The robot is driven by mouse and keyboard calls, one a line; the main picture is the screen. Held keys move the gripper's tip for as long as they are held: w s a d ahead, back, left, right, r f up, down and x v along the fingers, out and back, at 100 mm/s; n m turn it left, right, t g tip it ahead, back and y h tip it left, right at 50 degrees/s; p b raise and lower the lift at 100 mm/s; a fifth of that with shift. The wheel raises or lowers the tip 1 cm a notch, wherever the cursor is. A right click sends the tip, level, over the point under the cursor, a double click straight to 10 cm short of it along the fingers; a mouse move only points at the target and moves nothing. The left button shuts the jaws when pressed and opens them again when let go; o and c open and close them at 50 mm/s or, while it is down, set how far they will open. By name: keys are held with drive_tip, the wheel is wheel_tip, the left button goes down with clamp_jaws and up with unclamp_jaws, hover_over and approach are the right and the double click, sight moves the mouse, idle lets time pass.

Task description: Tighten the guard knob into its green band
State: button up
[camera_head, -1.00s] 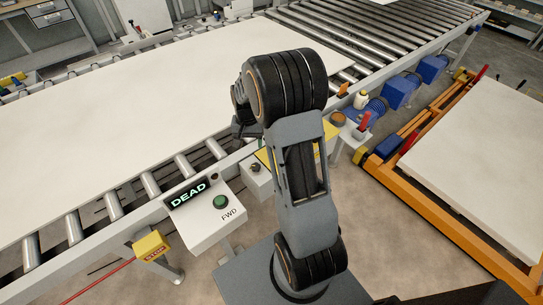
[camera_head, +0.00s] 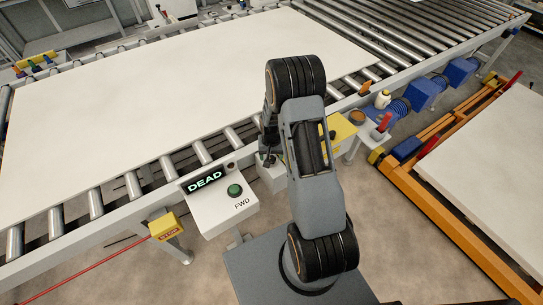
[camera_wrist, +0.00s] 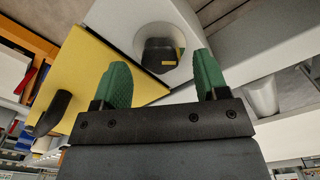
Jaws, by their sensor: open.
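In the wrist view, a dark knob (camera_wrist: 160,56) with a yellow mark sits in a round pale dial (camera_wrist: 143,33). A small green patch shows at the knob's right edge; I cannot read where the mark stands against it. My gripper (camera_wrist: 160,82) is open, its green fingertips apart and empty, with the knob just beyond the gap between them. A yellow guard plate (camera_wrist: 93,72) lies to the left with another dark knob (camera_wrist: 52,112) on it. In the head view, my gripper (camera_head: 266,157) is at a small grey box (camera_head: 270,174), partly hidden by my arm.
A control box (camera_head: 222,212) with a green button and a "DEAD" display stands left of the gripper. The yellow guard plate (camera_head: 343,127) is right of my arm. A large white board (camera_head: 170,85) lies on the roller conveyor. A yellow stop box (camera_head: 165,226) hangs at the front.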

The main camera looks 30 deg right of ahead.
drive_tip(key=shift+f, duration=0.7)
drive_tip(key=c, duration=0.9)
drive_tip(key=shift+f+m+b, duration=0.2)
drive_tip(key=shift+m+b, duration=0.1)
drive_tip(key=shift+b, duration=0.15)
drive_tip(key=shift+m+b, duration=0.7)
drive_tip(key=shift+r, duration=0.2)
